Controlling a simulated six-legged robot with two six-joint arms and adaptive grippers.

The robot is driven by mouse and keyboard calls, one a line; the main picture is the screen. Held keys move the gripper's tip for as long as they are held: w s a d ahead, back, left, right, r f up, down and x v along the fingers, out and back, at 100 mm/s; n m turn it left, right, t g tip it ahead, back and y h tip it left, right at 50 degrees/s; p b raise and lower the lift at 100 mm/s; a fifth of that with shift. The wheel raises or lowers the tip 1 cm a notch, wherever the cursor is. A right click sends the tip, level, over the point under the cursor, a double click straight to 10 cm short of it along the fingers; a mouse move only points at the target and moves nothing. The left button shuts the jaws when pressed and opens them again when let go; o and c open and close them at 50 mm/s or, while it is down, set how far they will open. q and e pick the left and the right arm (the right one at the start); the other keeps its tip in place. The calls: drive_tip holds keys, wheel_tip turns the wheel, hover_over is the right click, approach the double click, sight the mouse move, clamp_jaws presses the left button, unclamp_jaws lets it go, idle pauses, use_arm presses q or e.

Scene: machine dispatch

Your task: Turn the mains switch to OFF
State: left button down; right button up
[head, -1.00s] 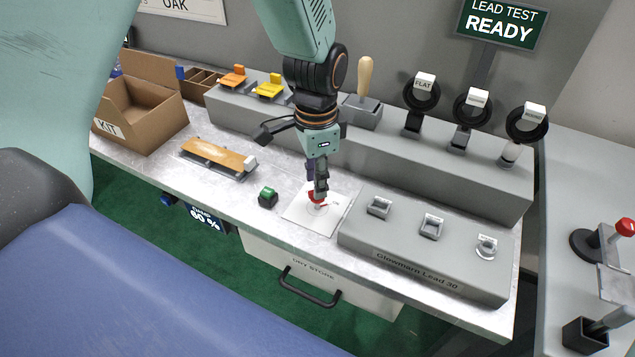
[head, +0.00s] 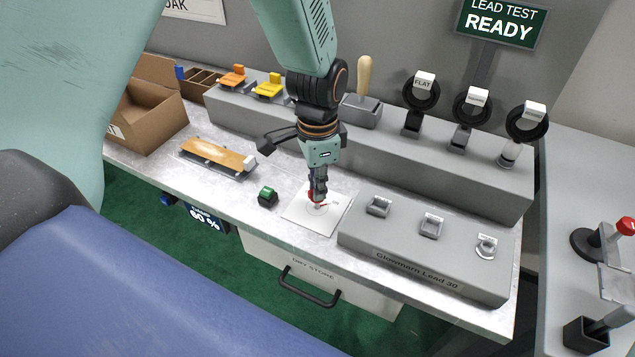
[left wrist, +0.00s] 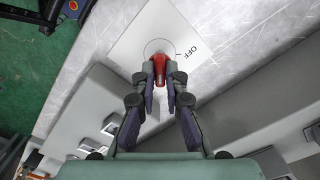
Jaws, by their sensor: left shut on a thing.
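The mains switch has a red handle (left wrist: 159,72) on a white square plate (head: 301,217) on the bench. In the left wrist view the plate (left wrist: 135,38) carries a thin circle, a short tick and the word OFF to the right of the handle. The handle lies lengthwise toward my gripper, not in line with the tick. My left gripper (head: 318,197) points down over the plate. Its fingers are shut on the red handle, which also shows between the fingertips in the left wrist view (left wrist: 161,82). The fingers hide part of the handle. My right gripper is not in view.
A green button (head: 268,196) stands left of the plate. A grey block with sockets (head: 420,258) is close on its right. A raised grey ledge (head: 440,165) runs behind. A wooden board (head: 215,155) and a cardboard box (head: 150,115) are farther left.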

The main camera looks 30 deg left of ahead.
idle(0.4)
use_arm(q)
drive_tip(key=n+p, duration=0.3)
drive_tip(key=shift+s+r, duration=0.1)
drive_tip(key=shift+r, duration=0.1)
drive_tip(key=n+p, duration=0.3)
drive_tip(key=n, duration=0.1)
drive_tip(key=shift+n, duration=0.4)
drive_tip(key=n+p, duration=0.2)
drive_tip(key=n, duration=0.3)
drive_tip(key=shift+f+n+p, duration=0.1)
drive_tip(key=shift+n+p, duration=0.75)
drive_tip(key=shift+n, duration=1.65)
drive_tip(key=c, duration=1.4)
unclamp_jaws()
